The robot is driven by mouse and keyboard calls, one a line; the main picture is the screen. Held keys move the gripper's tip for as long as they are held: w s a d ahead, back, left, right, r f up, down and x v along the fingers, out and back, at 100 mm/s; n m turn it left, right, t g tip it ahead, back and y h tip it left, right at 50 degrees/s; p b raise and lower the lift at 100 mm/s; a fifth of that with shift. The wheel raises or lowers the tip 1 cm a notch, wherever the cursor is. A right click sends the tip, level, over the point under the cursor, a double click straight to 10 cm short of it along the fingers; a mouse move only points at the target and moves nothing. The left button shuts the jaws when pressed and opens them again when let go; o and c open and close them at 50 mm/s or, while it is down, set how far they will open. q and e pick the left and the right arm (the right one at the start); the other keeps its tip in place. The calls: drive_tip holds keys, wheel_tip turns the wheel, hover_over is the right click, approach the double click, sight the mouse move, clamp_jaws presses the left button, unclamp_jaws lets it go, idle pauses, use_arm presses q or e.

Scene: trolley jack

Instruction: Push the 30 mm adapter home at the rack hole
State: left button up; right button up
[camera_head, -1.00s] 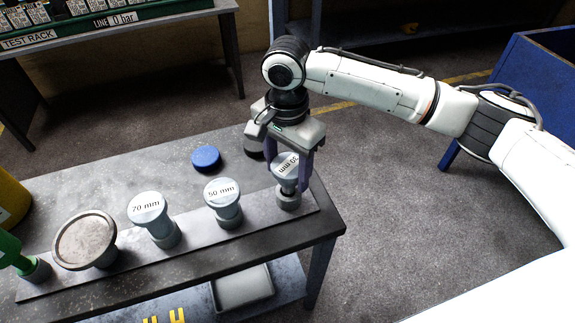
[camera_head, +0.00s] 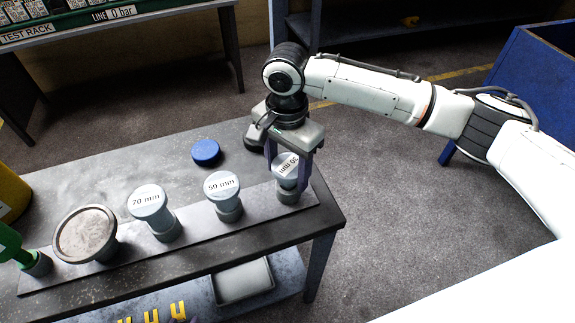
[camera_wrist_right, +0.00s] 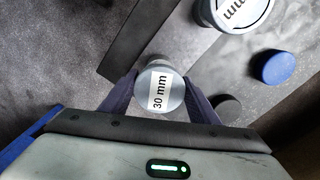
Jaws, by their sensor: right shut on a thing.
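The 30 mm adapter (camera_head: 287,170), a grey flared piece with a white label, stands upright at the right end of the rack strip (camera_head: 190,232). Its lower end is in the grey rack hole collar (camera_head: 288,196), with little or no stem showing between them. My right gripper (camera_head: 287,180) points down from above, shut on the adapter with one purple finger on each side. In the right wrist view the adapter (camera_wrist_right: 160,90) sits between the two fingers, its label facing the camera. Whether it is fully seated is hard to tell. My left gripper is not in view.
The 50 mm adapter (camera_head: 222,188), the 70 mm adapter (camera_head: 149,203) and a wide grey disc-topped piece (camera_head: 85,233) stand along the strip to the left. A blue cap (camera_head: 206,151) lies behind the strip. The table's right edge is close by the gripper.

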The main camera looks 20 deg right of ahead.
drive_tip(key=shift+f, duration=0.85)
drive_tip(key=o, duration=1.3)
drive_tip(key=shift+c, duration=0.2)
drive_tip(key=shift+f, duration=0.2)
wheel_tip(320, 180, up, 11)
drive_tip(key=shift+f, duration=0.2)
